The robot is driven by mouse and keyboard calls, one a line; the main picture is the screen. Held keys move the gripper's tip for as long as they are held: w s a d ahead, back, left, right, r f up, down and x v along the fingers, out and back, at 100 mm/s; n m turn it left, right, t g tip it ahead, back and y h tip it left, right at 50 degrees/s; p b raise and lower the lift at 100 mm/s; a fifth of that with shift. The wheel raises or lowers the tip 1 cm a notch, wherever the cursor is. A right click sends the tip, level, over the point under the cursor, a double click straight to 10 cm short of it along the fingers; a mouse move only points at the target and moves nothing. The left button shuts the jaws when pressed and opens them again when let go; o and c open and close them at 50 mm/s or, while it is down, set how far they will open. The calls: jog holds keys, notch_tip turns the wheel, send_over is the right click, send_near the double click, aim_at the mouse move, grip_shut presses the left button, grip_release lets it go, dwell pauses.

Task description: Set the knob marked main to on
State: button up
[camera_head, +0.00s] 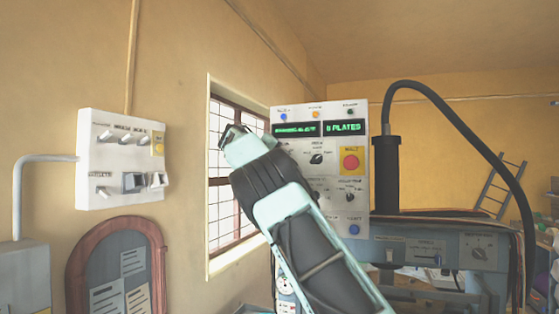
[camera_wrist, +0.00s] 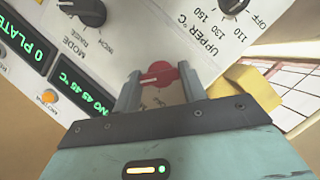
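In the wrist view a red round knob (camera_wrist: 158,75) with a pale pointer line shows between and just beyond my fingertips. I read no "main" label on it. My gripper (camera_wrist: 159,82) has its two fingers apart, one on each side of the red knob's outline. I cannot tell whether they touch it. In the head view my gripper (camera_head: 234,132) is raised at the left edge of the grey control panel (camera_head: 361,112), in front of the window, and my arm hides the panel's lower left part.
The panel bears a red HALT button (camera_head: 350,162), green displays (camera_head: 345,128) and black knobs, including a mode knob (camera_wrist: 90,11). A yellow block (camera_wrist: 248,88) is close right of my fingers in the wrist view. A wall switch box (camera_head: 122,160) hangs at left.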

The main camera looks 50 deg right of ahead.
jog(key=o, duration=0.3)
jog(key=shift+o, duration=0.2)
jog(key=b+v, duration=0.3)
jog(key=v, duration=1.4)
jog(key=shift+a+b, duration=0.25)
jog(key=shift+b, duration=0.1)
